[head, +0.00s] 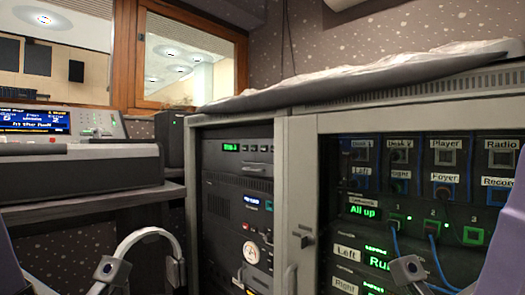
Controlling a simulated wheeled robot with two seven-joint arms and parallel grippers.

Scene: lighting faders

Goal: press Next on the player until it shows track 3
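In the head view a rack stands behind the open-fronted left cabinet bay. Its top unit (238,158) has a small green display (231,147) and a row of small buttons (258,148) to the right of it; this looks like the player. The display is too small to read, and so are the button labels. My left gripper (112,270) shows at the bottom left, well apart from the rack. My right gripper (408,270) shows at the bottom, in front of the right cabinet.
Cabinet doors' grey frames (300,200) stand between the bays. A desk with a lit console (35,122) is at left.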

